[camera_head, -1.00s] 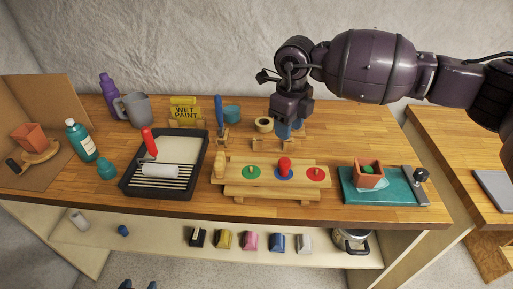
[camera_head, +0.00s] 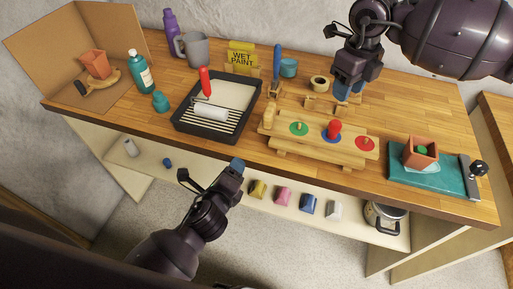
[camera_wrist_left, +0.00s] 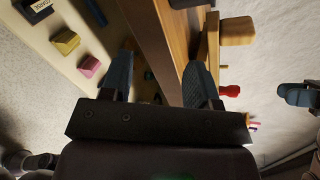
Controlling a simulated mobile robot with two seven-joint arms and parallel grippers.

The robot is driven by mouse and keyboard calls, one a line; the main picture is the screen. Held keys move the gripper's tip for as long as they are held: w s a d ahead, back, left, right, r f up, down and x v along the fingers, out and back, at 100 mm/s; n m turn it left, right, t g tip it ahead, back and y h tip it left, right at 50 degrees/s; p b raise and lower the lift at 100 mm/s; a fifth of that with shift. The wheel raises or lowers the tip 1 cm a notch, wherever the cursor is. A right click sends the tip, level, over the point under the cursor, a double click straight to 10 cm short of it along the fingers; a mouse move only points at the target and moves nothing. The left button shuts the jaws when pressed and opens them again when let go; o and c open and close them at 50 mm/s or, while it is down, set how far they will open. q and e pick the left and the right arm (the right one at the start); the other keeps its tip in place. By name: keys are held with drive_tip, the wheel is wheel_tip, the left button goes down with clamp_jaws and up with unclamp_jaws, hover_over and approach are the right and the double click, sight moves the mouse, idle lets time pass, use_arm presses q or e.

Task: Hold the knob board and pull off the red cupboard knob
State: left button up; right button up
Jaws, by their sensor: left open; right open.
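The wooden knob board (camera_head: 318,147) stands on the workbench near its front edge. It carries a green, a blue and a red disc. The red knob (camera_head: 334,129) stands upright on the blue middle disc; it also shows in the left wrist view (camera_wrist_left: 230,91). My left gripper (camera_head: 238,164) is open and empty at the bench's front edge, left of the board. In the left wrist view, its fingers (camera_wrist_left: 160,82) are apart near the bench edge and the board's end. My right gripper (camera_head: 347,92) is open behind the board, touching neither board nor knob.
A paint tray (camera_head: 180,124) with a roller lies left of the board. A teal mat (camera_head: 420,181) holding a terracotta pot (camera_head: 421,153) lies to the right. A brush, tape roll (camera_head: 319,83) and cup stand behind. Several coloured blocks line the shelf (camera_head: 350,222) below.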

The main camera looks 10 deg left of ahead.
sight(266, 123)
use_arm(q)
drive_tip(key=w+d+r+m+t, duration=0.35)
drive_tip(key=d+r+m, duration=0.3)
drive_tip(key=m, duration=0.55)
drive_tip(key=shift+h, duration=0.4)
drive_tip(key=w, duration=1)
drive_tip(key=shift+w+d+r, duration=0.25)
drive_tip(key=shift+r, duration=0.05)
drive_tip(key=shift+c, duration=0.4)
clamp_jaws()
